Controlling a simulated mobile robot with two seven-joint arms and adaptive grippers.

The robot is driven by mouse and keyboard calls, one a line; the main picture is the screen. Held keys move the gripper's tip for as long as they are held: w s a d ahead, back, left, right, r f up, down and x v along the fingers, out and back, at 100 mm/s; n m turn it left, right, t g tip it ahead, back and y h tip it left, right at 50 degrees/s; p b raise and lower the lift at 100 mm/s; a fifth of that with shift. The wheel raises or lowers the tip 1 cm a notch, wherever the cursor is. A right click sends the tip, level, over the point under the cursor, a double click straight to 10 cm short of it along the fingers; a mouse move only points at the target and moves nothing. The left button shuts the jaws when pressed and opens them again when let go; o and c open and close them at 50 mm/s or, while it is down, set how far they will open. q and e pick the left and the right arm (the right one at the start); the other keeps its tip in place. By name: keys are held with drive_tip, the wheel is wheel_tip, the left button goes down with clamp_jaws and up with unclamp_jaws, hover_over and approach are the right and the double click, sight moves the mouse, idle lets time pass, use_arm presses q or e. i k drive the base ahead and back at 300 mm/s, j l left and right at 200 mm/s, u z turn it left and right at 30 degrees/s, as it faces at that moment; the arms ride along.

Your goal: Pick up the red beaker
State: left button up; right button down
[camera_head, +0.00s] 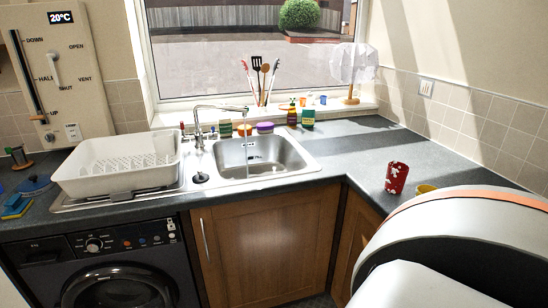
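A red beaker (397,178) with white marks stands upright on the grey worktop, right of the sink. Nothing holds it. A small yellow item (426,189) sits just to its right, partly hidden by a large white, black and orange arm part of mine in the lower right corner. Neither of my grippers shows in the head view.
The sink (300,150) has its tap running. A white dish rack (80,182) stands on the drainer. Small bottles and sponges line the sill. The worktop (365,158) between sink and beaker is clear. A washing machine (70,255) is below left.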

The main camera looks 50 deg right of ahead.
sight(396, 175)
drive_tip(key=z, duration=2.45)
